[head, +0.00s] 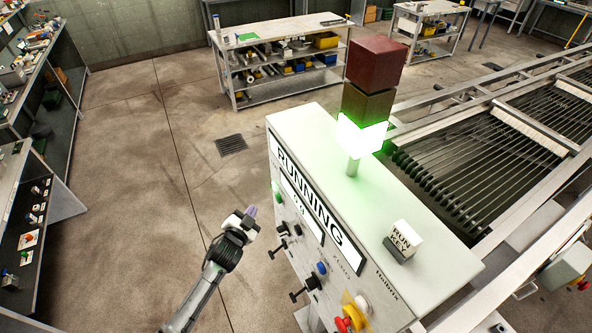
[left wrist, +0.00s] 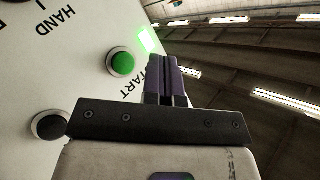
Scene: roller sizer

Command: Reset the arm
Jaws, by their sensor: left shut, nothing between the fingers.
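My left gripper (head: 251,211) is in front of the control cabinet (head: 330,150), on its left side in the head view. Its purple fingers are shut with nothing between them, as the left wrist view (left wrist: 172,80) also shows. In the wrist view the green START button (left wrist: 121,63) is left of the fingertips, with a dark button (left wrist: 49,126) below it. The fingers appear apart from the button. The cabinet's display (head: 318,215) reads RUNNING, and the green segment of the stack light (head: 361,135) is lit. My right gripper is not in view.
The roller sizer (head: 490,150) stands right of the cabinet. A RUN KEY block (head: 403,240) sits on the cabinet top. Black selector handles, a blue button (head: 320,268) and a red emergency stop (head: 350,318) project from the panel. Open floor (head: 130,200) lies left of the arm.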

